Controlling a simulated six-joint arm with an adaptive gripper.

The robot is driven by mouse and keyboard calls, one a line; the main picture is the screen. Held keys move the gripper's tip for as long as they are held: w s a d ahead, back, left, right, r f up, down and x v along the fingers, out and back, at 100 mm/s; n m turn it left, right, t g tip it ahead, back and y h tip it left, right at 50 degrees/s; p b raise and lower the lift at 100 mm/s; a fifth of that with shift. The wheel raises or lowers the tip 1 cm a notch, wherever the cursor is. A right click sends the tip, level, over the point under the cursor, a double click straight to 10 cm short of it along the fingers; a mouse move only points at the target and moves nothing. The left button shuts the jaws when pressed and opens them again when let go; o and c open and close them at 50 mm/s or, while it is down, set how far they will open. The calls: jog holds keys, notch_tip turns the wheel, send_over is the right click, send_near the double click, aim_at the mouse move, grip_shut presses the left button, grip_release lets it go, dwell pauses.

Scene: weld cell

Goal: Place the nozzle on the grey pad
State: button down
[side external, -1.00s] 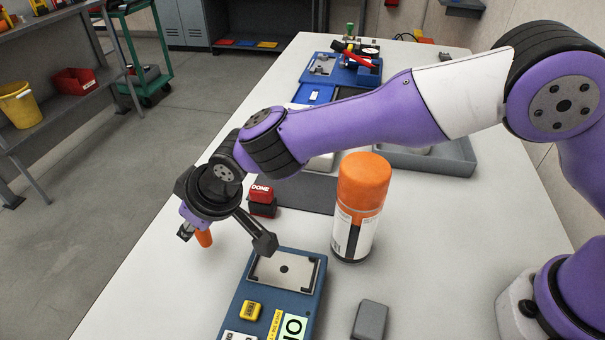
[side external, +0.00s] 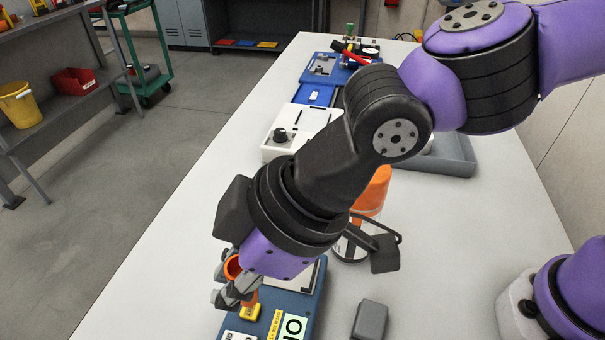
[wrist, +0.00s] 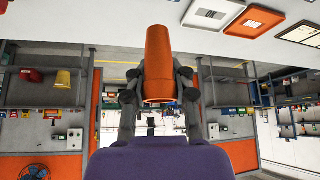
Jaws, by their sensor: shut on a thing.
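My gripper (side external: 232,288) is shut on the orange nozzle (side external: 233,266), above the near left part of a blue test fixture. In the side view the nozzle's open rim shows between the fingers, with more orange below. In the wrist view the nozzle (wrist: 159,62) sits between both fingers (wrist: 159,92), its wide rim toward the camera and its narrower end away. The dark grey pad, seen on the table in the earlier side view with a red-topped DONE block beside it, is hidden behind my arm now.
The blue fixture (side external: 318,305) has a yellow button (side external: 251,312) and a pale metal plate, partly covered by my wrist. An orange-capped can (side external: 372,190) stands behind my wrist. A grey block (side external: 370,318) lies to the right. A white device (side external: 290,130) and grey tray (side external: 455,155) are farther back.

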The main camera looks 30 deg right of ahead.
jog(key=s+d+r+n+g, duration=0.1)
jog(key=s+d+n+g, duration=0.2)
jog(key=s+d+n, duration=0.45)
jog(key=s+d+r+n+g, duration=0.1)
jog(key=s+d+n+g, duration=0.3)
jog(key=s, duration=0.6)
send_over(370, 326)
jog(key=shift+n, duration=0.45)
notch_tip(370, 326, down, 8)
jog(key=shift+r, duration=0.15)
jog(key=shift+f, duration=1.9)
jog(key=shift+f, duration=0.15)
jog(key=c, duration=0.7)
grip_release()
